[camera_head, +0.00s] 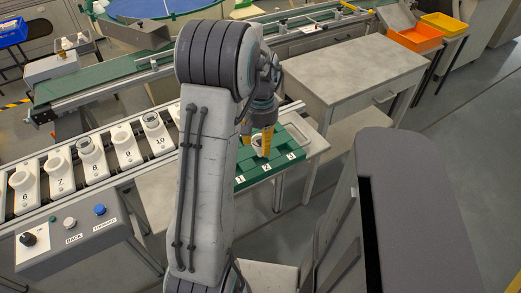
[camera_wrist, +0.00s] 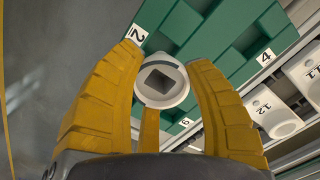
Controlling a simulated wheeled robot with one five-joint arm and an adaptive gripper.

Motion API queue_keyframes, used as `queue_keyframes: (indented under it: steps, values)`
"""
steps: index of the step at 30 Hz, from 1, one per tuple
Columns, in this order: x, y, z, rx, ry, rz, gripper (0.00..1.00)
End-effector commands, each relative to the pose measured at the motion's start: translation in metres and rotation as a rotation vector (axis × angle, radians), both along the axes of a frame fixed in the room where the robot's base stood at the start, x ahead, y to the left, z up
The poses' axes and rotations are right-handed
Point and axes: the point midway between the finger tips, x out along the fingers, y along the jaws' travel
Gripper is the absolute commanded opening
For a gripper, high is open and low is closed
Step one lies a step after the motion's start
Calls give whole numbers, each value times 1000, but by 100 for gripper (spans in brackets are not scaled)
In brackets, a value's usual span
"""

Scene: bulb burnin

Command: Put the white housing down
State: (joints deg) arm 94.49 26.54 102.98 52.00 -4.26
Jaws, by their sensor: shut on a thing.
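The white housing (camera_wrist: 163,97) is a round, pale piece with a dark square opening, seen between the yellow fingers in the wrist view. My gripper (camera_wrist: 161,62) is shut on it. In the head view my gripper (camera_head: 262,142) is over the green tray (camera_head: 282,170), and only a small part of the housing shows by the fingers. The tray has square compartments and labels 1, 2 and 3 on its near edge. It also shows behind the housing in the wrist view (camera_wrist: 225,60). I cannot tell whether the housing touches the tray.
A rack of numbered white housings (camera_head: 95,168) runs along the left, some holding bulbs. A control box (camera_head: 75,238) with buttons stands in front. A grey table (camera_head: 350,70) is behind the tray. Orange (camera_head: 414,38) and yellow (camera_head: 444,24) bins sit at the far right.

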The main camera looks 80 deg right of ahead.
Motion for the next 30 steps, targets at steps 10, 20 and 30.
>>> queue_keyframes:
  steps: [10,20,30]
  values:
    - [0,1,-36,3,0,0,25]
    - [0,1,-38,2,0,0,25]
    - [0,1,-42,3,0,0,61]
